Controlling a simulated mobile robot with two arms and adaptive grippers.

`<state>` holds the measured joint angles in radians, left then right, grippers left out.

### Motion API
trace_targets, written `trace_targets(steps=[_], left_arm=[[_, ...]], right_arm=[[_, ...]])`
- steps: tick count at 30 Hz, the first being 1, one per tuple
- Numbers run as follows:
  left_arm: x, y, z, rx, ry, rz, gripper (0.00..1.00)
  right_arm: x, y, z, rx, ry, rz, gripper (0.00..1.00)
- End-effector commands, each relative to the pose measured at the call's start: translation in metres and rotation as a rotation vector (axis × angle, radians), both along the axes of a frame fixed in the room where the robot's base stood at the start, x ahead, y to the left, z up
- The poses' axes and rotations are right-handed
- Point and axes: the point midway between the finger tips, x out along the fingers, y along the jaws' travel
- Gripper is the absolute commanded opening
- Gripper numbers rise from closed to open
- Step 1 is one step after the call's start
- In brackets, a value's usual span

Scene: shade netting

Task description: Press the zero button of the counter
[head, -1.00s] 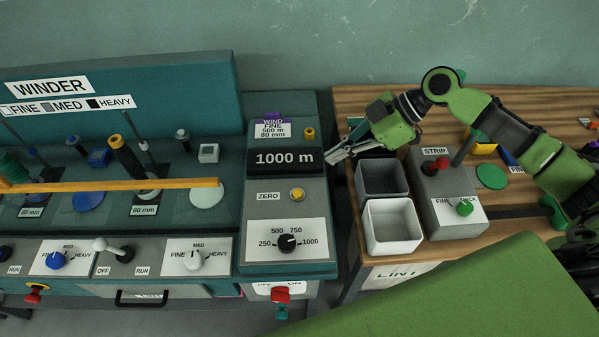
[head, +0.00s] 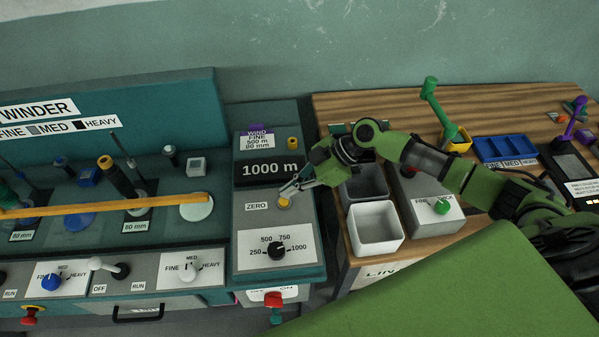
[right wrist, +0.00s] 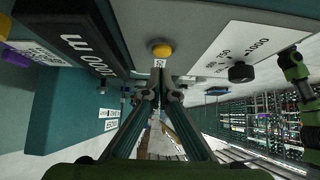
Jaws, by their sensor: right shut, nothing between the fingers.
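The counter (head: 226,262) is a teal and grey unit right of the winder. Its black display (head: 268,170) reads 1000 m. The yellow zero button (head: 284,202) is on the grey panel beside the ZERO label (head: 256,206). It also shows in the right wrist view (right wrist: 161,50), just beyond the fingertips. My right gripper (head: 285,192) is shut and empty, its tips close by the button in the head view. In the right wrist view the shut fingertips (right wrist: 163,76) point toward the button; I cannot tell whether they touch it. My left gripper is not in view.
A black length dial (head: 276,250) is below the button. A yellow knob (head: 293,142) is above the display. A white bin (head: 375,228) stands on the wooden table to the right. The winder's orange bar (head: 110,206) lies left of the counter.

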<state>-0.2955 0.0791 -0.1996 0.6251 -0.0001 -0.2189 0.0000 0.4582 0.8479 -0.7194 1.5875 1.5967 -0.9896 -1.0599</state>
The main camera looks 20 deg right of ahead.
Motion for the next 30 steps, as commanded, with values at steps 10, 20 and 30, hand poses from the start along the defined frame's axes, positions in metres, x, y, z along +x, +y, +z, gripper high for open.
trace_targets(steps=[10,20,30], left_arm=[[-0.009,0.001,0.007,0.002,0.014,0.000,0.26],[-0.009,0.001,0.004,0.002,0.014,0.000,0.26],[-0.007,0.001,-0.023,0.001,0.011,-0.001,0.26]], right_arm=[[0.000,0.000,-0.022,0.001,0.000,0.001,0.00],[0.000,0.000,-0.024,0.002,-0.001,0.001,0.00],[-0.001,0.000,-0.045,0.000,0.001,0.001,0.00]])
